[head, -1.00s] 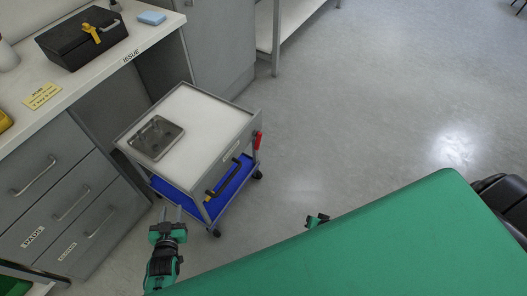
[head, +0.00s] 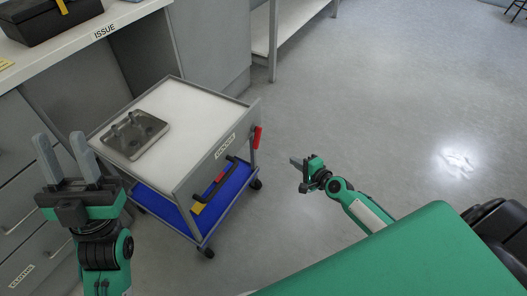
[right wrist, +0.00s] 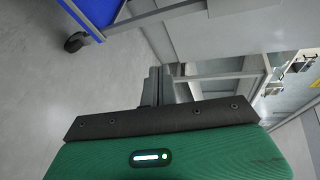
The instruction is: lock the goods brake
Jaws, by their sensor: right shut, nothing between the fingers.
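A grey cart (head: 177,113) with a white top and a blue lower shelf (head: 180,211) stands beside the counter. A red lever (head: 257,138) sticks up at its right corner. My left gripper (head: 60,137) is open and empty, left of the cart.
A steel tray (head: 136,136) sits on the cart top. The counter marked ISSUE (head: 120,22) carries a black box (head: 30,18). Grey drawers (head: 20,215) stand at left. A shelf rack (head: 300,20) stands behind. The floor (head: 370,110) to the right is clear.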

